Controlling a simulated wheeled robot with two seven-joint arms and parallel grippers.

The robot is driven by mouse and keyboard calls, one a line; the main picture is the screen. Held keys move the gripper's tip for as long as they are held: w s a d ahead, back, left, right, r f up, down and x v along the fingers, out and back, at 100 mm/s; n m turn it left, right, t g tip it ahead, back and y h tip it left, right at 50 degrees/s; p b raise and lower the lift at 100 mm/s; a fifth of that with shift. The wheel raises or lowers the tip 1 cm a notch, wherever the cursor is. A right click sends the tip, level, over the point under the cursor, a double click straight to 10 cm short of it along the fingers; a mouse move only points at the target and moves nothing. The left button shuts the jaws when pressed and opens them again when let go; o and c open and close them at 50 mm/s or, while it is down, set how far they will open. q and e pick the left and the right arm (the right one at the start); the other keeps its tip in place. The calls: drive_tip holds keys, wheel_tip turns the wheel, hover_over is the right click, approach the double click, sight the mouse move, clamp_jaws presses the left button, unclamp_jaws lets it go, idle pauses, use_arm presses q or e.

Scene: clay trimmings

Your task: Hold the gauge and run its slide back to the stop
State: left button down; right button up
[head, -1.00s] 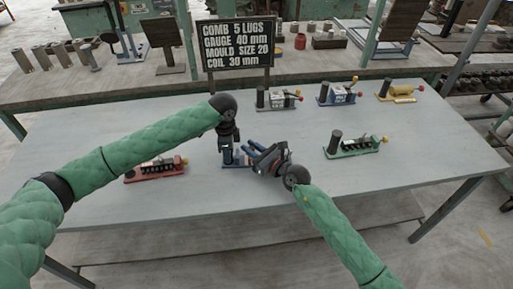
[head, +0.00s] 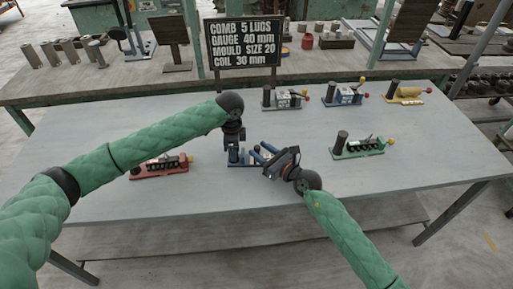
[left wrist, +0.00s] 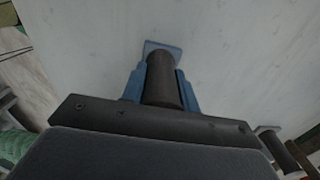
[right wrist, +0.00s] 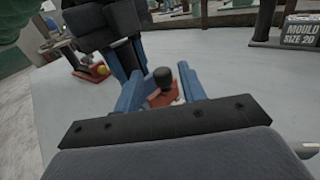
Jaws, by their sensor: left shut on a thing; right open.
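The gauge has a blue base (head: 236,157) and stands at the middle of the table, partly hidden behind my grippers. My left gripper (head: 233,147) is shut on its dark upright post. In the left wrist view the post (left wrist: 163,80) sits between the two blue fingers, above a blue-grey base plate (left wrist: 161,46). My right gripper (head: 260,153) is open just right of the gauge. In the right wrist view a black knob (right wrist: 162,77) on a red part (right wrist: 164,97) shows between its spread fingers, with no visible contact. I cannot tell the slide's position.
A red device (head: 160,167) stands left, a green one (head: 358,149) right. Grey (head: 285,99), blue (head: 344,95) and yellow (head: 405,94) devices line the back. A black sign (head: 244,44) reads "GAUGE 40 mm" among other lines. The table's front (head: 200,197) is clear.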

drive_tip(key=v, duration=0.9)
drive_tip(key=shift+s, duration=0.1)
use_arm(q)
drive_tip(key=c, duration=1)
unclamp_jaws()
drive_tip(key=shift+r, duration=0.1)
